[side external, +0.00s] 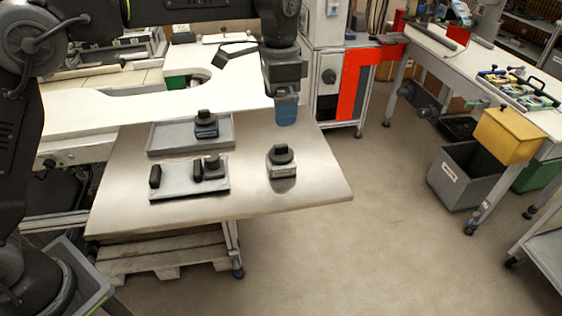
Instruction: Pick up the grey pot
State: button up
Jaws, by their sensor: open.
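Several small pot-like pieces with black tops are on the metal table (310,190). A darker blue-grey one (206,130) stands on the rear grey tray (165,142). Another dark grey one (214,171) stands on the front light-grey tray (180,188). I cannot tell for sure which is the task's pot. My gripper (286,118) points down with bluish fingers, above and behind the lone grey piece and apart from it. It is open, with nothing visibly held; the finger gap is hard to see.
Two black upright blocks, one at left (155,177) and one beside the dark grey piece (197,171), are on the front tray. A white curved worktop (100,120) lies behind the table. The table's right corner is clear. A yellow bin (508,135) is far right.

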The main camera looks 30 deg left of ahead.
aim_at(281, 153)
notch_tip(281, 153, down, 9)
jog(key=shift+w+d+r, duration=0.1)
jog(key=shift+d+f, duration=0.1)
jog(key=shift+f, duration=2.5)
jog(key=c, duration=1.2)
jog(key=shift+c, duration=0.5)
jog(key=shift+r, duration=0.1)
